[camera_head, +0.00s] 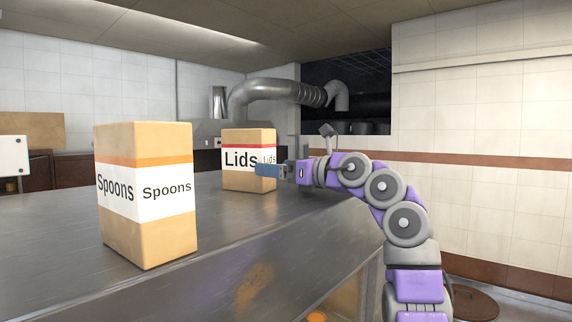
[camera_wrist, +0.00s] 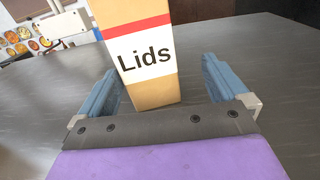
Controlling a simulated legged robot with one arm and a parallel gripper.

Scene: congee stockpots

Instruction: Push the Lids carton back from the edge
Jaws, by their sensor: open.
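The Lids carton (camera_head: 248,143) is a tan box with a red stripe and a white label. It stands upright on the metal counter (camera_head: 215,207), near the right side of it. In the wrist view the carton (camera_wrist: 139,91) stands ahead of my gripper, its lower part showing between the two blue fingers. My gripper (camera_head: 268,170) reaches in from the right and overlaps the carton's lower right side in the head view. In the wrist view my gripper (camera_wrist: 163,82) is open, fingers wide apart. I cannot tell whether it touches the carton.
A Spoons carton (camera_head: 147,236) with an orange stripe stands upright at the counter's near edge, left of the Lids carton. The counter between them is bare. A metal duct (camera_head: 275,90) runs behind. A tiled wall (camera_head: 490,110) stands at the right.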

